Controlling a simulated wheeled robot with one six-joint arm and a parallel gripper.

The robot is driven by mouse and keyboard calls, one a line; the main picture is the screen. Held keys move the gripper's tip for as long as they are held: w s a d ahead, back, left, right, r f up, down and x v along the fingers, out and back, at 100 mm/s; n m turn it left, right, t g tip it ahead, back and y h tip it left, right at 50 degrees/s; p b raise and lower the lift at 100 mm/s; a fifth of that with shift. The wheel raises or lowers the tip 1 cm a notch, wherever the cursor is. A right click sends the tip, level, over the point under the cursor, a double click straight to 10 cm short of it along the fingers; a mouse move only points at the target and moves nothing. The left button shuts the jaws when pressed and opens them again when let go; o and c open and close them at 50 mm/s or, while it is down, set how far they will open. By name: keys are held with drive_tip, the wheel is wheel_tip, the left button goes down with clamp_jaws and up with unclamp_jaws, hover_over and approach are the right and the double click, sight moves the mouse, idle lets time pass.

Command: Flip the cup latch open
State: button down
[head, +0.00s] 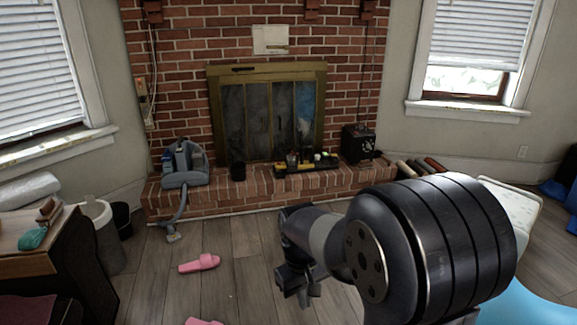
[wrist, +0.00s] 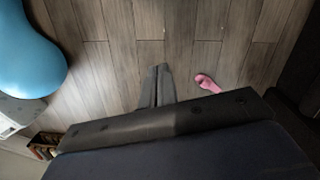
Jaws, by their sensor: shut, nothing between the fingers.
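My gripper (head: 302,292) hangs above the wooden floor, in front of the brick hearth. In the wrist view its two fingers (wrist: 162,68) lie together, shut, with nothing between them and only floor beyond. I cannot make out a cup latch in either view. My gripper is well apart from both. Too little detail shows to tell a lid or latch on any of them.
The brick hearth (head: 225,200) runs below a brass-framed fireplace screen (head: 213,110). A grey vacuum cleaner (head: 184,176) sits at its left end, hose down to the floor. A pink slipper (head: 200,263) lies on the floor. A blue rounded object (wrist: 25,55) is nearby. Floor before the hearth is mostly clear.

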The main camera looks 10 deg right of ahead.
drive_tip(key=w+f+n+g+b, duration=0.1)
drive_tip(key=w+f+b, duration=0.4)
drive_tip(key=f, duration=0.6)
drive_tip(key=w+a+f+n+g+b, duration=0.1)
drive_tip(key=w+f+b, duration=0.5)
drive_tip(key=f, duration=0.6)
drive_tip(key=shift+w+f+h, duration=0.2)
drive_tip(key=shift+f+h, duration=0.05)
drive_tip(key=shift+h, duration=0.15)
